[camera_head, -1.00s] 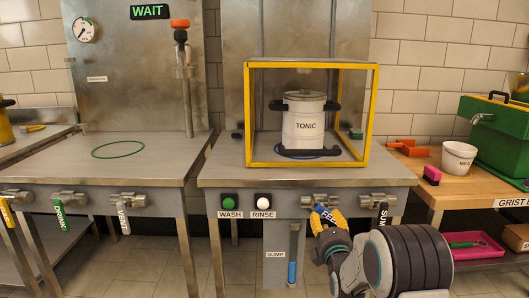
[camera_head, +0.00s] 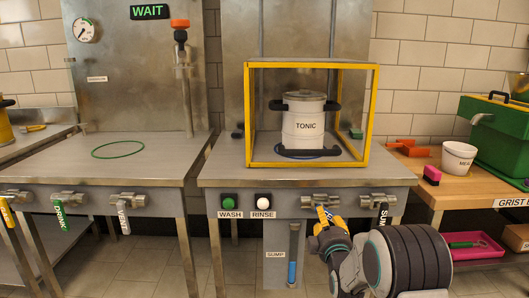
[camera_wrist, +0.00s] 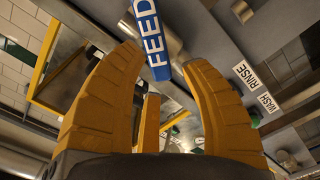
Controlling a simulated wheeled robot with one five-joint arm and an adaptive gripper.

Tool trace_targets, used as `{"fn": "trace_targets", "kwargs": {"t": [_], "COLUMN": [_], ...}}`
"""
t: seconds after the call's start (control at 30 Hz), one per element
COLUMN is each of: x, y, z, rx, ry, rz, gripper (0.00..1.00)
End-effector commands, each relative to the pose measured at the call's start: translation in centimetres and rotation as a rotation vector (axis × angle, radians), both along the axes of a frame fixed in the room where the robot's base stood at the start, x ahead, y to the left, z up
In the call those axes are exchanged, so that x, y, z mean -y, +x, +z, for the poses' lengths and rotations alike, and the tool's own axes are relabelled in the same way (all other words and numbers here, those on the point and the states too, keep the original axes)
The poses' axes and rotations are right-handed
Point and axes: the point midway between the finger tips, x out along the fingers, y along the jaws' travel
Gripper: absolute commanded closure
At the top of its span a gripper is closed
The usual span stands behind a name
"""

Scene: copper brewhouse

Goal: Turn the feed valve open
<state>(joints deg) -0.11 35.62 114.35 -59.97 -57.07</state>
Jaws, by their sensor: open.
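The feed valve (camera_head: 320,200) is on the front of the right-hand steel bench, below the yellow frame. Its blue lever, with a white FEED label (camera_wrist: 154,42), points down toward me and lies between my fingers in the wrist view. My gripper (camera_head: 328,214) is open, with its yellow fingers on either side of the lever; in the wrist view its fingers (camera_wrist: 162,62) stand apart, with no clear grip on the lever. The fingers partly hide the lever in the head view.
The WASH button (camera_head: 229,201) and RINSE button (camera_head: 263,201) are to the left. A WAIT sign (camera_head: 149,12) is lit above.

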Motion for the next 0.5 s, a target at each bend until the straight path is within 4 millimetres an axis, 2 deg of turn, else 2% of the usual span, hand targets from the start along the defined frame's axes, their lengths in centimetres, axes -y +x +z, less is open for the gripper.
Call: {"fn": "trace_targets", "kwargs": {"t": [0.5], "x": [0.0], "y": [2.0], "z": [-0.1], "rx": [-0.001], "ry": [-0.002], "rz": [0.0], "gripper": [0.59]}}
